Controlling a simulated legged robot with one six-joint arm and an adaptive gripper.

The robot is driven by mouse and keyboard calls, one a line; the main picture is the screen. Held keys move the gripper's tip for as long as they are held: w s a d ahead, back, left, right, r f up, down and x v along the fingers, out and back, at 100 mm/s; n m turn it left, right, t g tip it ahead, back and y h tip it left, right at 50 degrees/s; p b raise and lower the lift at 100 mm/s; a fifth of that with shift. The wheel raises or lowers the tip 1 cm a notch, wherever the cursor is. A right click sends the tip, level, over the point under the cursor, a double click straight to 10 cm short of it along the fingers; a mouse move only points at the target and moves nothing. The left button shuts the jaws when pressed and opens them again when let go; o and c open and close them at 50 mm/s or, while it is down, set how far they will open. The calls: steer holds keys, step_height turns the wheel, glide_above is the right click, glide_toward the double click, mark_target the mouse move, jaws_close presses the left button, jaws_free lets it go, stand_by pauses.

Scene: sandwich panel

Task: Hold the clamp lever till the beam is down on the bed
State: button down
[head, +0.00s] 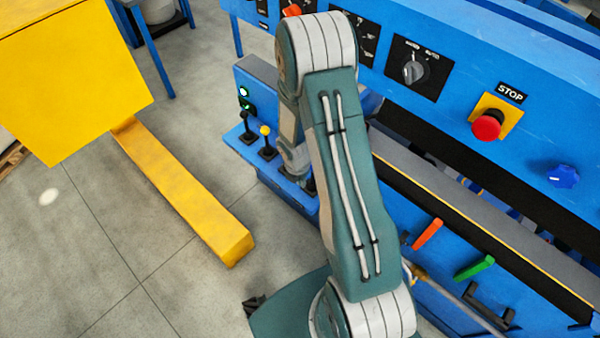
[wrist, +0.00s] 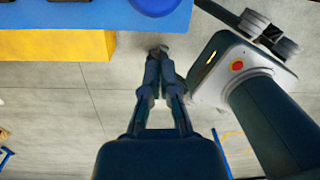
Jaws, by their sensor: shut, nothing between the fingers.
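Another lever is mostly hidden behind my arm. No label shows which is the clamp lever. The long blue beam (head: 545,75) runs across the upper right above the bed (head: 480,232), with a dark band between them; contact cannot be judged. My gripper (wrist: 160,52) is shut and empty in the wrist view, fingertips together over the floor.
The beam's front has a selector switch (head: 414,70), a red stop button (head: 487,124) and a blue knob (head: 563,175). Orange (head: 428,233) and green (head: 474,267) handles sit lower right. A yellow bar (head: 180,185) stands left; grey floor (head: 90,240) is open around it.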

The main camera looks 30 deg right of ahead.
steer(key=shift+w+d+r, duration=0.1)
steer(key=shift+w+d, duration=0.35)
steer(key=shift+d, duration=0.4)
steer(key=shift+w+d+r, duration=0.1)
steer(key=shift+w+d, duration=0.35)
steer(key=shift+d, duration=0.4)
